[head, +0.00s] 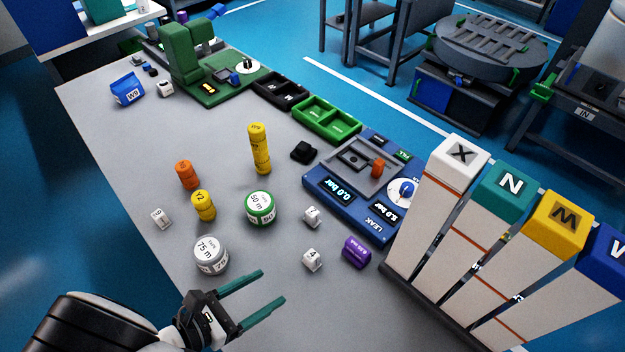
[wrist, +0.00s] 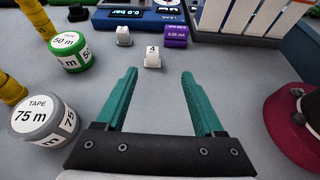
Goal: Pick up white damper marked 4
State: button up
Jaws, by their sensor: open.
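The white damper marked 4 (head: 312,260) stands on the grey table, left of a purple block. It also shows in the wrist view (wrist: 152,57), ahead of the fingertips and roughly between their lines. My gripper (head: 273,286) has two green fingers spread apart with nothing between them. It is in front of the damper and apart from it. In the wrist view the gripper (wrist: 154,77) points toward the damper. Another white damper (head: 312,216) stands just behind it, and a third white one (head: 161,218) lies at the left; their marks are hard to read.
The purple block (head: 356,252) sits close to the damper's right. The grey 75 m tape (head: 211,255) and green 50 m tape (head: 260,208) stand to the left. The blue leak tester (head: 350,205) is behind. The letter rack (head: 430,298) rises at the right.

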aim_at(308, 259)
jog(key=shift+n+t, duration=0.3)
jog(key=shift+n, duration=0.2)
jog(key=x, duration=1)
jog(key=a+f+x, duration=0.1)
jog(key=x, duration=0.4)
jog(key=shift+w+d+f, duration=0.1)
jog(key=shift+w+f, duration=0.1)
jog(key=shift+w, duration=0.15)
grip_shut()
